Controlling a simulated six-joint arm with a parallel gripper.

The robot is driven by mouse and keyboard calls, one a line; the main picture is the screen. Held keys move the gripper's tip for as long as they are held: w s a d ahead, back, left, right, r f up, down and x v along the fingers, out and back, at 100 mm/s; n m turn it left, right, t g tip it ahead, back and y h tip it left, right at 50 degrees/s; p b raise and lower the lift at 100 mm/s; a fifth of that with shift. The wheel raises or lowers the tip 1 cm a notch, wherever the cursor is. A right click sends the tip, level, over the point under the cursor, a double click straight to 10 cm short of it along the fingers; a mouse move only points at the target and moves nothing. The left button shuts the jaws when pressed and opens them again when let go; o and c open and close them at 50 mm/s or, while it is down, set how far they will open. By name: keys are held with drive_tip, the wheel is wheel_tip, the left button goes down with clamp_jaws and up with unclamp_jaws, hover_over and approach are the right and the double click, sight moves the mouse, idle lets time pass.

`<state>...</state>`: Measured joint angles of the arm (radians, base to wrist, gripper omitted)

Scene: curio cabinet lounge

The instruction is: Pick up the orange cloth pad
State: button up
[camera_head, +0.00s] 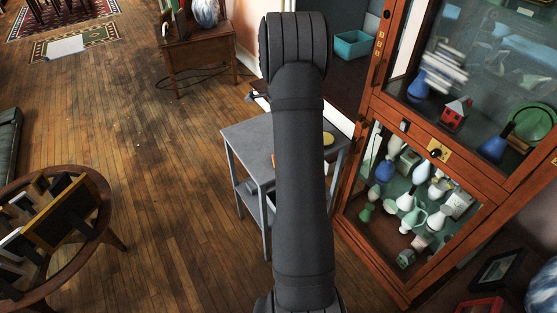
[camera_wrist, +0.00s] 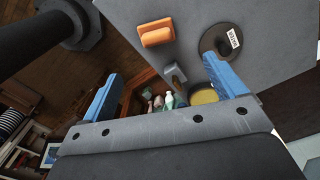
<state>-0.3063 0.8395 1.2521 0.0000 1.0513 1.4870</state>
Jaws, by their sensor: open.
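The orange cloth pad (camera_wrist: 157,32) lies on the grey table (camera_wrist: 265,35) in the wrist view, a small rounded block shape. In the head view only a sliver of orange (camera_head: 274,161) shows at the left edge of my arm, on the grey table (camera_head: 245,138). My gripper (camera_wrist: 162,72) has two blue fingers spread apart with nothing between them touching. The pad appears beyond the fingertips, apart from them. In the head view my gripper is hidden behind my arm.
On the table are a dark round object with a white label (camera_wrist: 222,41), a yellow round thing (camera_wrist: 204,96) and a small grey block (camera_wrist: 174,76). A glass-fronted wooden cabinet (camera_head: 433,152) stands close on the right. Open wooden floor (camera_head: 165,190) lies left.

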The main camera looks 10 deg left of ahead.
wheel_tip(320, 180, down, 8)
drive_tip(key=shift+f, duration=0.1)
drive_tip(key=shift+s+d+f, duration=0.1)
drive_tip(key=shift+s+f, duration=0.05)
drive_tip(key=shift+f, duration=1.2)
drive_tip(key=shift+s+f, duration=0.15)
drive_tip(key=shift+f, duration=1.15)
drive_tip(key=c, duration=1.1)
drive_tip(key=shift+c, duration=0.2)
drive_tip(key=shift+r, duration=0.15)
